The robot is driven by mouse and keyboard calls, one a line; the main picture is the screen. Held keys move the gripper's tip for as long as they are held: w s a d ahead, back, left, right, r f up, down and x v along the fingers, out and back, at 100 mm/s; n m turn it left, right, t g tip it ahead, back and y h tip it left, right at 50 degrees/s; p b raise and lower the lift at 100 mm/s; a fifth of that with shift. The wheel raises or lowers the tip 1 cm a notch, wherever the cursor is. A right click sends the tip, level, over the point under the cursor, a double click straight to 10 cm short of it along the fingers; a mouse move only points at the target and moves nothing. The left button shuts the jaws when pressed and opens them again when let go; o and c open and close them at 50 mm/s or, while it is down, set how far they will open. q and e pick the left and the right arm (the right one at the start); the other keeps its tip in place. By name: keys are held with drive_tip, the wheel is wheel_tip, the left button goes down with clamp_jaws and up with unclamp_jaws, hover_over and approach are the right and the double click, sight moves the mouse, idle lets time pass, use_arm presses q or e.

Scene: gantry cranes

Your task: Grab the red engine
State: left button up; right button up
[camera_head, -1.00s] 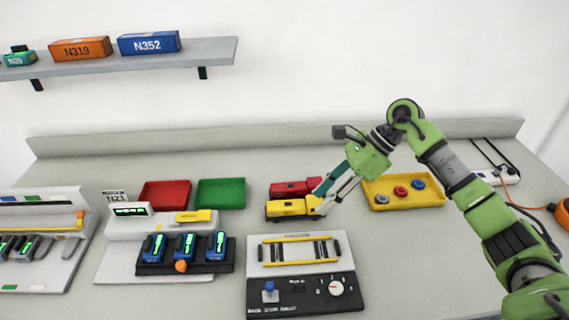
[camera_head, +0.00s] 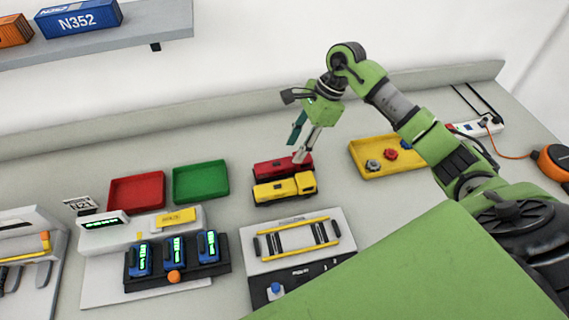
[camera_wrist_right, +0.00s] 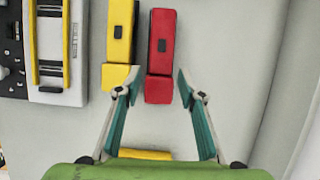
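The red engine (camera_head: 266,170) lies on the table just behind a yellow engine (camera_head: 284,189), parallel to it. In the wrist view the red engine (camera_wrist_right: 161,45) is right of the yellow engine (camera_wrist_right: 118,40). My right gripper (camera_head: 297,150) is open, fingers pointing down at the red engine's right end. In the wrist view its teal fingertips (camera_wrist_right: 157,82) are spread to either side of that end. The left fingertip overlaps the yellow engine's near corner in the picture; I cannot tell whether it touches. My left gripper is out of view.
A yellow tray (camera_head: 373,173) with round parts stands to the right of the engines. Red (camera_head: 137,192) and green (camera_head: 201,182) trays lie to the left. A crane panel (camera_head: 298,248) is in front. The gap between the engines is narrow.

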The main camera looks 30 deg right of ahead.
sight(286, 161)
drive_tip(key=shift+a+f, duration=0.1)
drive_tip(key=shift+f, duration=0.2)
drive_tip(key=a+f+p, duration=0.1)
drive_tip(key=f+p, duration=0.1)
drive_tip(key=shift+w+a+f+p, duration=0.1)
drive_tip(key=shift+w+a+p, duration=0.05)
drive_tip(key=shift+a+p, duration=0.25)
drive_tip(key=shift+x, duration=1.05)
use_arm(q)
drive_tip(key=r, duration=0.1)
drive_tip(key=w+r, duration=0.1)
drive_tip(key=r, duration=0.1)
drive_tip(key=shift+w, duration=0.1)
use_arm(e)
drive_tip(key=shift+d+f, duration=0.15)
drive_tip(key=shift+f, duration=0.15)
drive_tip(key=shift+w+r, duration=0.1)
clamp_jaws()
